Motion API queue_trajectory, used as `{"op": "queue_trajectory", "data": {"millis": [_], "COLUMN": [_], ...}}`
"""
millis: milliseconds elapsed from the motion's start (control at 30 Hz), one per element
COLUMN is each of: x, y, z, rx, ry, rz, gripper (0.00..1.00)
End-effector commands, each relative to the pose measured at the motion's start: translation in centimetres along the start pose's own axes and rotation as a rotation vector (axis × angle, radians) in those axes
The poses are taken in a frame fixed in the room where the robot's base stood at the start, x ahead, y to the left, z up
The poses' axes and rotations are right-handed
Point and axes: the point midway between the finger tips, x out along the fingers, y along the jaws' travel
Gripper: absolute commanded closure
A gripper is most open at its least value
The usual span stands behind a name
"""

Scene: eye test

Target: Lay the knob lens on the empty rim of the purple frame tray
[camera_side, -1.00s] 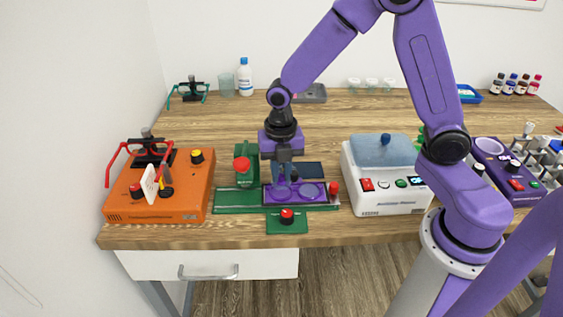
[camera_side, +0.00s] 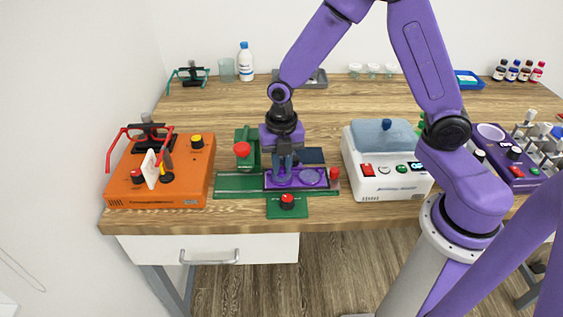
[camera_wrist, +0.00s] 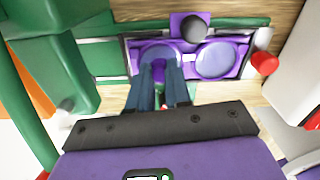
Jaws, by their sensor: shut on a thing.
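The purple frame tray (camera_side: 325,185) lies on a green base, with two round places side by side. It also shows in the wrist view (camera_wrist: 243,70). The right round place (camera_wrist: 215,60) shows a pale disc. My gripper (camera_side: 284,170) points down over the left round place and is shut on the knob lens. I cannot tell whether the lens touches the rim.
A red knob (camera_side: 334,173) stands at the tray's right end, a black knob (camera_wrist: 195,28) beside the tray. A green stand with a red knob (camera_side: 242,149) rises back left. The orange box (camera_side: 190,190) is left, the white machine (camera_side: 385,180) right.

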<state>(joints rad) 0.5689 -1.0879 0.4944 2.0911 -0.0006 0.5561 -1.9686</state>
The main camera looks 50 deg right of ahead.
Motion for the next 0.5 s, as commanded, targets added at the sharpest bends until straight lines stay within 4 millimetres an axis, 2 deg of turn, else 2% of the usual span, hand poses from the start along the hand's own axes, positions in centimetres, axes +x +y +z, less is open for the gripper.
{"op": "queue_trajectory", "data": {"millis": [500], "x": [0.41], "y": [0.0], "z": [0.0], "rx": [0.0], "ry": [0.0], "rz": [-0.001], "gripper": [1.0]}}
